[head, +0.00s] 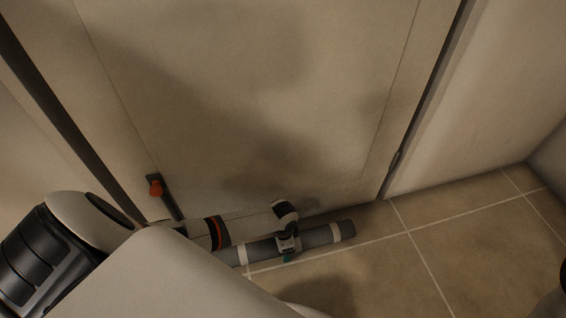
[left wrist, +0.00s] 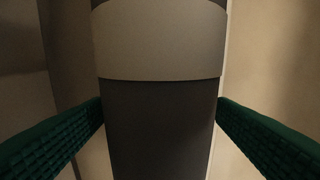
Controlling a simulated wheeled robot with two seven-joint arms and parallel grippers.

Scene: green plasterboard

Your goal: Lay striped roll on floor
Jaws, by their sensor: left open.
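The striped roll (head: 318,236) is a long grey cylinder with pale bands. It lies level, low along the foot of the door, and its left part is hidden behind my arm. Whether its whole underside touches the tiles is hard to tell. My left gripper (head: 288,251) is at the roll's middle, reaching down over it. In the left wrist view the roll (left wrist: 160,125) fills the space between the two green ridged fingers of my left gripper (left wrist: 160,138), with a pale band above and dark grey below. The fingers are open, one on each side. My right gripper is not in view.
Beige floor tiles (head: 440,240) are bare to the right. A wall (head: 500,90) closes off the right side.

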